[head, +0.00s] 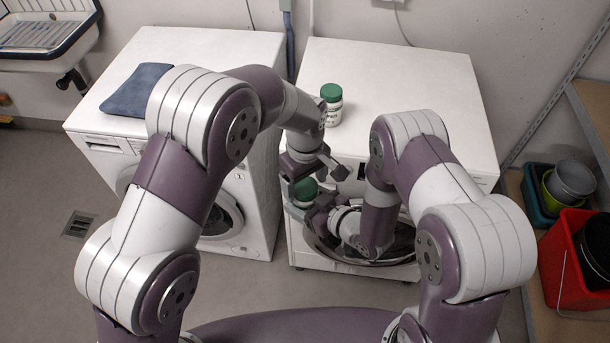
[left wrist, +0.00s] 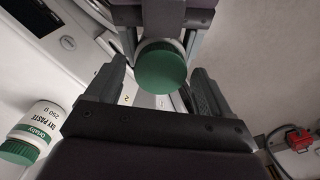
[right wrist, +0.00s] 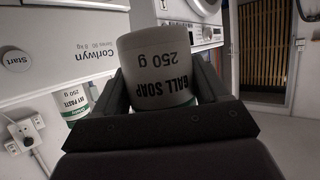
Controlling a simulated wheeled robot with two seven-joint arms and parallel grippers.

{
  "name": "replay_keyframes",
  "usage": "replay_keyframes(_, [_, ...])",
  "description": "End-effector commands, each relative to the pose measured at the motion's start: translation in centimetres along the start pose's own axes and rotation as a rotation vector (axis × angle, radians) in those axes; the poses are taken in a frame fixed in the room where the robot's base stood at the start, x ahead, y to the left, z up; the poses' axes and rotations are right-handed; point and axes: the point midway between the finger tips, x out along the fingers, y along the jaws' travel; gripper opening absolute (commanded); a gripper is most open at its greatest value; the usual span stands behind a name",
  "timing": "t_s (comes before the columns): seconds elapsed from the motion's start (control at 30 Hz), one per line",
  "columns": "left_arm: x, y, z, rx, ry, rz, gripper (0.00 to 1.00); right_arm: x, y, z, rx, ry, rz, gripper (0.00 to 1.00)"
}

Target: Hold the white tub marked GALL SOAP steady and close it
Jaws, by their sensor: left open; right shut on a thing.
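The white GALL SOAP tub (right wrist: 155,62) is held between the fingers of my right gripper (right wrist: 160,80), its print upside down in the right wrist view. Its green lid (head: 305,187) is on top in the head view; a green edge shows below the tub in the right wrist view. I cannot tell how tight the lid is. My left gripper (head: 313,170) is open just above the lid. In the left wrist view the green lid (left wrist: 160,68) lies between its spread fingertips, with a gap on each side.
A second white tub with a green lid, marked OXY PASTE (left wrist: 37,128), stands on the right machine's top (head: 420,85). A blue folded cloth (head: 137,90) lies on the left machine (head: 200,52). A red bin (head: 570,275) and bowls stand on shelving at right.

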Motion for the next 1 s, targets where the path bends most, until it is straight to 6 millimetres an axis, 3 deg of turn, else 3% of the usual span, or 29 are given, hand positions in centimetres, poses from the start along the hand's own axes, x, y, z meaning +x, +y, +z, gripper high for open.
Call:
replay_keyframes(0.13, [-0.02,0.00,0.00,0.000,0.000,0.000,0.78,0.01,0.02,-0.06,0.000,0.002,0.000,0.00])
replay_keyframes(0.3, [-0.04,0.00,0.00,0.000,0.000,0.000,0.24,0.01,0.01,-0.06,-0.001,0.001,0.000,0.00])
replay_keyframes(0.47, [-0.06,0.01,0.00,0.014,0.000,0.000,0.23,0.01,0.01,-0.06,-0.001,0.002,0.000,0.00])
replay_keyframes(0.7, [-0.06,0.05,0.00,0.482,0.001,0.001,0.23,0.01,-0.01,-0.06,-0.001,0.001,-0.001,0.00])
replay_keyframes(0.8, [-0.03,0.04,0.01,0.588,0.000,0.001,0.23,0.01,-0.01,-0.06,-0.001,0.001,-0.001,0.00])
replay_keyframes(1.0, [-0.04,0.05,0.01,0.600,0.001,0.001,0.23,0.01,-0.01,-0.05,-0.001,0.001,-0.001,0.00])
